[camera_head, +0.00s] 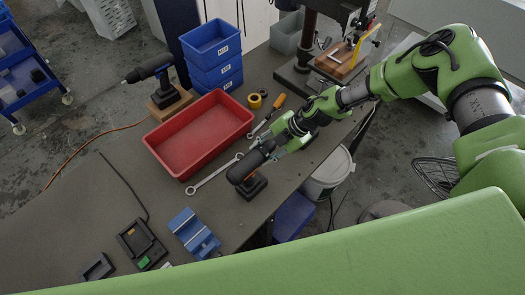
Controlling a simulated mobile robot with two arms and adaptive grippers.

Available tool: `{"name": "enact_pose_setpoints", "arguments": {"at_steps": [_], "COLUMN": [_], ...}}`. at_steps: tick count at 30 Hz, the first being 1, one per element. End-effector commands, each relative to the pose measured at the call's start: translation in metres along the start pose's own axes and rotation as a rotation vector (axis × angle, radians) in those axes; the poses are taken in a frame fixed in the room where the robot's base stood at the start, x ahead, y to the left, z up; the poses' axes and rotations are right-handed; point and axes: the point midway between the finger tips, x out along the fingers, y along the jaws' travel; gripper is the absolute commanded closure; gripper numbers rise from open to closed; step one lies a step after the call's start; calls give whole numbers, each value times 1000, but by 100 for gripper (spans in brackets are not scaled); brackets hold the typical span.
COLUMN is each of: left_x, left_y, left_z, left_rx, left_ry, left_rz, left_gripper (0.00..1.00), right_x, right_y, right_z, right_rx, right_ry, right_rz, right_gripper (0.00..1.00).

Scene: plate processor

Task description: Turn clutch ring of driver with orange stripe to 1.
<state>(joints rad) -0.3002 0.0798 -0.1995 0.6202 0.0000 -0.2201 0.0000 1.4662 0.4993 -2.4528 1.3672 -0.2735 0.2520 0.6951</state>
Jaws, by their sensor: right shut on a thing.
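A dark cordless driver (246,169) stands on its battery foot near the table's right front edge, with its nose end toward my right gripper. My right gripper (277,148) reaches in from the right and is shut on the front end of this driver. The fingers cover the clutch ring, so its setting cannot be read. A second dark driver (150,69) rests on a wooden block (168,97) at the back left. An orange stripe cannot be made out clearly on either driver. My left gripper is not in view.
A red tray (199,133) lies left of the gripper, with a wrench (213,174) in front of it. Blue bins (212,43) stand behind. A drill press (300,55) stands at the back right. A blue fixture (194,232) and a charger (140,242) lie in front.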

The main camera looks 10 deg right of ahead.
Motion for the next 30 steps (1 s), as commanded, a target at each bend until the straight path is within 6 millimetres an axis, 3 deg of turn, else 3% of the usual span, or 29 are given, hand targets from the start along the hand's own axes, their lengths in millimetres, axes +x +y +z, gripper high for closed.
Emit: {"name": "enact_pose_setpoints", "arguments": {"at_steps": [2, 3, 5, 17, 23, 30], "left_x": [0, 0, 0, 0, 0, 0], "left_y": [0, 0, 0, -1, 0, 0], "left_z": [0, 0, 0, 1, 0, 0], "left_rx": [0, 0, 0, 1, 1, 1], "left_ry": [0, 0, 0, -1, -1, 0], "left_rz": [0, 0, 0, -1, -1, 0], "left_gripper": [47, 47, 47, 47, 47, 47], "right_x": [0, 0, 0, -4, -32, -81], "right_y": [-3, -3, -2, 0, 1, 0], "right_z": [2, 2, 2, 2, 2, 3], "right_rx": [1, 1, 1, -1, -2, 1], "right_ry": [-3, -3, -3, -3, -4, -4], "right_rz": [-3, -3, -3, 1, 3, 5], "right_gripper": [86, 62, 46, 46, 46, 46]}}
